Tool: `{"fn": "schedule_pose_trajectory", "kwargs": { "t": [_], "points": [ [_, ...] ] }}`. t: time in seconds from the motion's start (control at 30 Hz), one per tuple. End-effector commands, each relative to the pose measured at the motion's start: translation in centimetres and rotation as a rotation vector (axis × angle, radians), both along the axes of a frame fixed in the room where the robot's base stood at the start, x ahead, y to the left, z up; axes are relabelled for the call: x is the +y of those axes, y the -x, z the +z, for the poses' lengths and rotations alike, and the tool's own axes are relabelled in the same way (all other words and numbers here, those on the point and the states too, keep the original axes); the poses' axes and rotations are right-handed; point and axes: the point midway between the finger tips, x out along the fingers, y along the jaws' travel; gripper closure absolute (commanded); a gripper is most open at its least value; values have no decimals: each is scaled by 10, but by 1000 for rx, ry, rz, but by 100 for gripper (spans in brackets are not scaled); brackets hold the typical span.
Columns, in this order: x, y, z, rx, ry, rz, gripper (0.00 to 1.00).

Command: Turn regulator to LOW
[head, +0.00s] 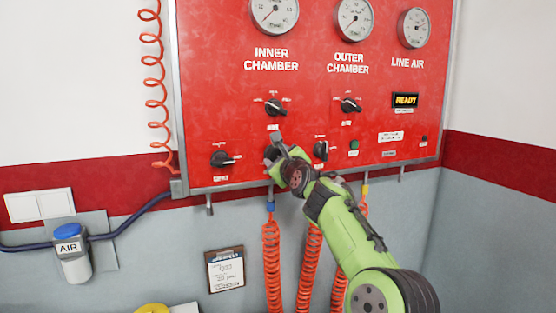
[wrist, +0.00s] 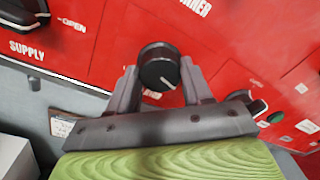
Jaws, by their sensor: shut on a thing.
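The regulator knob (wrist: 156,64) is a round black knob on the red panel (head: 225,90). In the wrist view it sits between the two fingers of my gripper (wrist: 160,72), which are shut on it. A white pointer line on its face runs toward the lower right of that view. In the head view my gripper (head: 277,148) reaches the lower part of the panel, between the supply knob and another black knob, and mostly hides the regulator knob. The label below the knob is partly covered, and I cannot read a LOW mark.
The supply knob (head: 222,159) is to the left and another black knob (head: 320,150) close to the right. The inner chamber knob (head: 275,107) and outer chamber knob (head: 350,105) are above. Orange coiled hoses (head: 271,265) hang below. A READY display (head: 405,100) is lit.

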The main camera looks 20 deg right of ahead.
Motion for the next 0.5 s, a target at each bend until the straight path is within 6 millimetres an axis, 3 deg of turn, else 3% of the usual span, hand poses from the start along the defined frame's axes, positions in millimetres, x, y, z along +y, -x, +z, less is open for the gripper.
{"fn": "schedule_pose_trajectory", "kwargs": {
  "t": [0.5],
  "points": [
    [-1,0,-2,2,481,-1,81]
  ]
}}
